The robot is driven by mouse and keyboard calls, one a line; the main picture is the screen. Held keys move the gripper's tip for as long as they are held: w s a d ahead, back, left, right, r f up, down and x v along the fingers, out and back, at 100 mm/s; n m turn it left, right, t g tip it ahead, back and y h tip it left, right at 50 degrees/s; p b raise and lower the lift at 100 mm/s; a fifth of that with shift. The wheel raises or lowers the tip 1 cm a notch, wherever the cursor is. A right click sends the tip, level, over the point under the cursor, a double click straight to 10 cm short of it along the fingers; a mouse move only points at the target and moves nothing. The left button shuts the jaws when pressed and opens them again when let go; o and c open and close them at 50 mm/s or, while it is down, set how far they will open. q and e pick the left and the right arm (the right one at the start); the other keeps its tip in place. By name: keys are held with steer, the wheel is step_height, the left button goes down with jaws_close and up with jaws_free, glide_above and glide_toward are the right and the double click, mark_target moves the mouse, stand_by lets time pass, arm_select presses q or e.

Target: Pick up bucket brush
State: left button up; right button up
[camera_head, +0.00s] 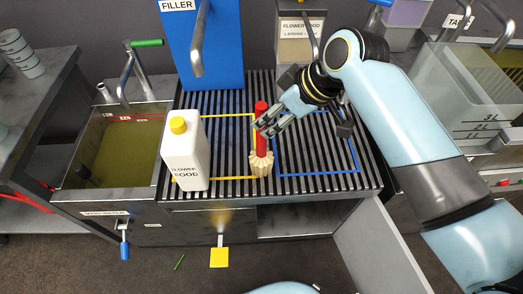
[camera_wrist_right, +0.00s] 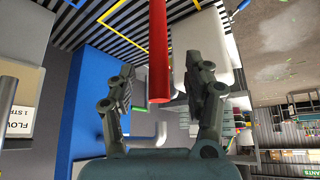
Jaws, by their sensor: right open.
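The bucket brush (camera_head: 261,146) stands upright on the slatted rack, red handle up and pale bristles (camera_head: 261,164) down. My right gripper (camera_head: 265,126) is at the upper part of the handle, reaching in from the right. In the right wrist view, the red handle (camera_wrist_right: 159,50) comes down between the two spread fingers of the gripper (camera_wrist_right: 162,90). Gaps show on both sides of the handle, so the gripper is open and holds nothing. The bristles are out of that view. My left gripper is in neither view.
A white flower food bottle (camera_head: 189,155) with a yellow cap stands just left of the brush. A blue filler unit (camera_head: 215,50) rises behind the slatted rack (camera_head: 318,180). A basin of greenish liquid (camera_head: 118,150) lies left. The rack right of the brush is largely clear.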

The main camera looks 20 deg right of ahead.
mark_target(261, 141)
steer(key=x, duration=0.5)
steer(key=shift+w, duration=0.15)
jaws_close()
